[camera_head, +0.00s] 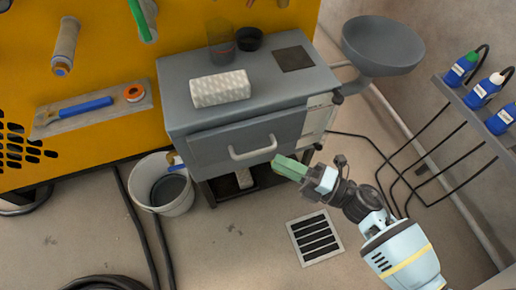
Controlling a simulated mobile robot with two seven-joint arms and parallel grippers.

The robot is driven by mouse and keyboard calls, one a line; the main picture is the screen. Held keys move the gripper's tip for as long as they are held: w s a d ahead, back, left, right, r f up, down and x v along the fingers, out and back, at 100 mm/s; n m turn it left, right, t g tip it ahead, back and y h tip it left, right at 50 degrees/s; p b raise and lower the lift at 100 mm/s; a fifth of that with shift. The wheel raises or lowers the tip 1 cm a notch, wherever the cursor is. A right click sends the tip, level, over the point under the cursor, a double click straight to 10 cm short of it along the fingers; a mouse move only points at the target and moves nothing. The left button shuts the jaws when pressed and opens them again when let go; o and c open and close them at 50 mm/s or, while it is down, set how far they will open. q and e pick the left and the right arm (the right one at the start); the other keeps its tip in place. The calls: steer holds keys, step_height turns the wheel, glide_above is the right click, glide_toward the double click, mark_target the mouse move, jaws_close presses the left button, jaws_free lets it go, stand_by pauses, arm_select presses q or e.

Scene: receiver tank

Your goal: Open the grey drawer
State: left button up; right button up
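The grey drawer (212,154) is in the front of a grey cabinet, below its top, and has a pale bar handle (253,151). Whether the drawer is fully shut or slightly out I cannot tell. My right gripper (288,166) comes from the lower right with its green fingers pointing left towards the handle. The fingertips are just right of and below the handle's right end, and look apart from it. The fingers overlap in this view, so their opening cannot be judged. My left gripper is not in view.
The cabinet top (278,88) holds a white patterned block (220,88), a dark bowl (249,39) and a clear cup (221,46). A white bucket (146,208) stands left of the drawer. A grey basin (382,48) is at right. Floor around the drain grate (315,238) is clear.

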mark_target(257, 152)
steer(key=shift+b+x, duration=0.7)
steer(key=shift+x, duration=2.9)
jaws_close()
